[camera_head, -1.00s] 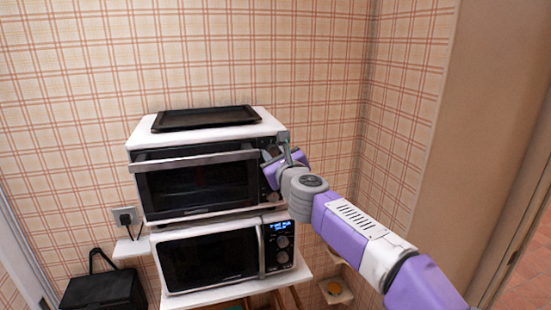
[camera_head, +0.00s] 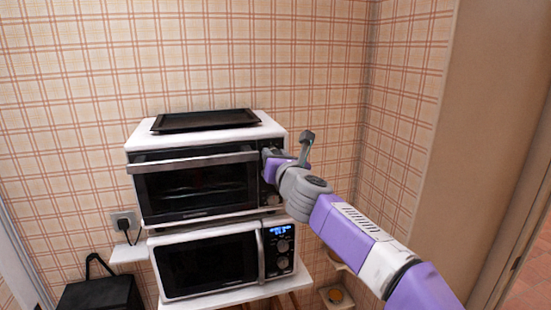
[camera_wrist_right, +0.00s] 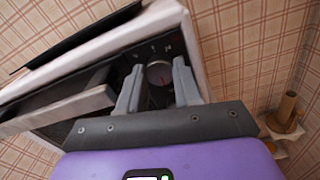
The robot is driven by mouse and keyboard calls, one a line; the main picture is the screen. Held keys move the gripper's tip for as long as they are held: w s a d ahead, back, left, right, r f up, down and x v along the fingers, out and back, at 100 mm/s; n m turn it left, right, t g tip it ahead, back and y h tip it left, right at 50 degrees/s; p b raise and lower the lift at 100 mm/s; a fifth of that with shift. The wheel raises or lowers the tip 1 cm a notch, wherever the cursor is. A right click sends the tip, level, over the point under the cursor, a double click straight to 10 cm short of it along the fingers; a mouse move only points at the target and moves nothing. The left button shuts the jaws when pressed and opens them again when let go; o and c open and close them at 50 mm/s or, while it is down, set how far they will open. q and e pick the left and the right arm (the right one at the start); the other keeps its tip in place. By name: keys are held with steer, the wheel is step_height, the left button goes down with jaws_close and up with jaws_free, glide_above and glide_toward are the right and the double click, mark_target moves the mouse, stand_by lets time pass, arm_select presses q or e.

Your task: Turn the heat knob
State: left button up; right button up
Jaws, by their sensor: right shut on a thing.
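The upper oven (camera_head: 200,190) is white with a dark glass door and a control panel on its right side. My right gripper (camera_head: 268,156) is at the upper part of that panel and hides much of it in the head view. In the right wrist view, my right gripper (camera_wrist_right: 158,78) has its two grey fingers on either side of a round grey knob (camera_wrist_right: 159,72) and is shut on it. Small marks show on the dark panel above the knob. I cannot read which knob it is. My left gripper is not in view.
A microwave (camera_head: 210,264) with a lit blue display stands under the oven on a white shelf. A black tray (camera_head: 205,121) lies on the oven. The oven's door handle (camera_head: 192,160) sticks out left of the gripper. Plaid walls stand behind and to the right.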

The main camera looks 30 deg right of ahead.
stand_by(0.3)
steer(key=o, duration=0.8)
steer(key=shift+c, duration=0.2)
steer(key=v, duration=0.7)
steer(key=shift+s+b, duration=0.3)
steer(key=shift+b, duration=0.1)
